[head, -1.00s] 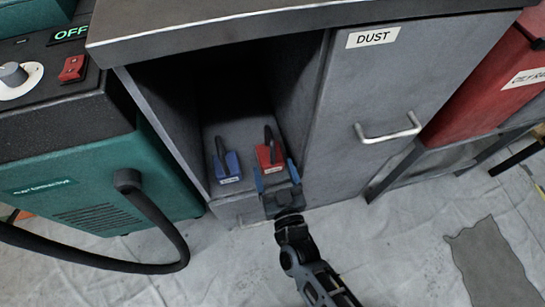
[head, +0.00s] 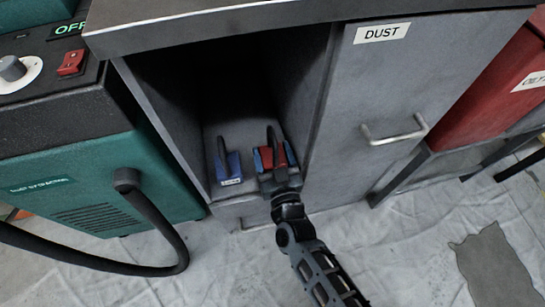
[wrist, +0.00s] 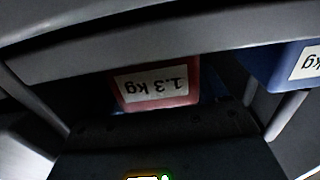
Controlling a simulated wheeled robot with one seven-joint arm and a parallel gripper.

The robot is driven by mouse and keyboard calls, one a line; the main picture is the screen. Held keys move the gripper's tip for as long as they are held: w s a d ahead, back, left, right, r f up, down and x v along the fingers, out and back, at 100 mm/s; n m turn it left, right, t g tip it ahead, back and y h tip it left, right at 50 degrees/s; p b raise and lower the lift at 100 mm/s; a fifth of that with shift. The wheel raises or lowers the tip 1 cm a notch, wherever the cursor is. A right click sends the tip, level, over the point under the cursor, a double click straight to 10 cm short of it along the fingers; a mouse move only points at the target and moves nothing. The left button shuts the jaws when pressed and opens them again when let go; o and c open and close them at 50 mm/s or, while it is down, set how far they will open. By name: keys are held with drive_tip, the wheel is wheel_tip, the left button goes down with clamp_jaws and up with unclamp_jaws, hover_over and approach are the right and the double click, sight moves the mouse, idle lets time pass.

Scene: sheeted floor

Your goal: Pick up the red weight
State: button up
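The red weight (head: 267,157) with a dark handle stands in the open compartment of the grey cabinet. In the wrist view its red face (wrist: 158,102) carries a white label reading 1.3 kg, upside down. My gripper (head: 276,155) reaches into the compartment front, its blue-tipped fingers spread on the left and right of the red weight. The gripper looks open. Any contact between fingers and weight cannot be made out. The lower part of the weight is hidden by my gripper in the head view.
A blue weight (head: 228,166) stands close to the left of the red one. The compartment's side walls and the worktop (head: 225,28) above bound the opening. A closed door labelled DUST (head: 400,95) is at right; a teal machine (head: 80,185) with a hose is at left.

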clamp_jaws()
drive_tip(key=shift+r, duration=0.15)
idle(0.4)
drive_tip(key=shift+r, duration=0.15)
